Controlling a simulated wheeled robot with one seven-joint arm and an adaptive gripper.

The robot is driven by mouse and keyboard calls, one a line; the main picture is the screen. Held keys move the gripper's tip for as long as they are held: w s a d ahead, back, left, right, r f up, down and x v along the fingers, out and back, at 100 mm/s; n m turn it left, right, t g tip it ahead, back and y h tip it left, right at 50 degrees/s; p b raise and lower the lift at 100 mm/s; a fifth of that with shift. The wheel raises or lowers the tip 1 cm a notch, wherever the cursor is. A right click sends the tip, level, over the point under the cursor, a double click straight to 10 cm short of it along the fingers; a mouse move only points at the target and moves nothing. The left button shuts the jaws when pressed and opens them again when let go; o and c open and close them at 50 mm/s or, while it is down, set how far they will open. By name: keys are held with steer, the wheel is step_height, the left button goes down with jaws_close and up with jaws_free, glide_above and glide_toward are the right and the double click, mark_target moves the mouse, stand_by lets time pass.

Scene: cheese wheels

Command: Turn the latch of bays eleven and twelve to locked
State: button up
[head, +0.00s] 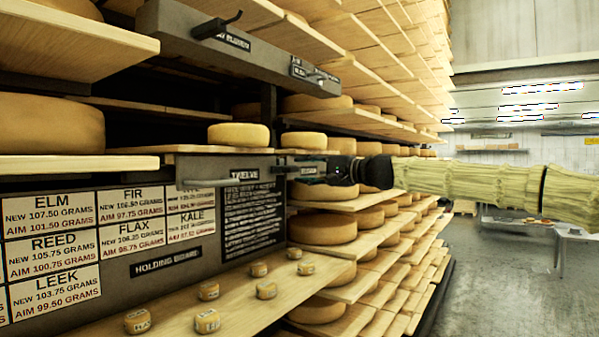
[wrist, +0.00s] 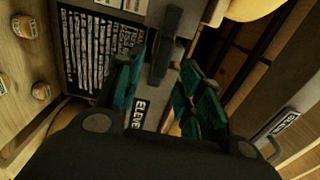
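In the wrist view my gripper (wrist: 163,72) is open, its teal fingers on either side of a dark latch lever (wrist: 168,35); contact cannot be told. A label reading ELEVEN (wrist: 140,112) shows between the fingers. In the head view my gripper (head: 322,171) is at the right end of the grey latch rail and hides part of that latch. A label reading TWELVE (head: 244,173) is on the rail to the left, with a grey lever (head: 205,183) sticking out beside it. The lock position of either latch cannot be read.
An upper rail (head: 240,35) carries more levers and labels above. A cheese wheel (head: 238,134) sits on a board over the lower rail. A sign panel (head: 255,215) and a shelf with several small labelled cheeses (head: 208,291) are below. The aisle floor (head: 500,270) at right is open.

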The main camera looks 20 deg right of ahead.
steer(key=v, duration=0.8)
stand_by(0.4)
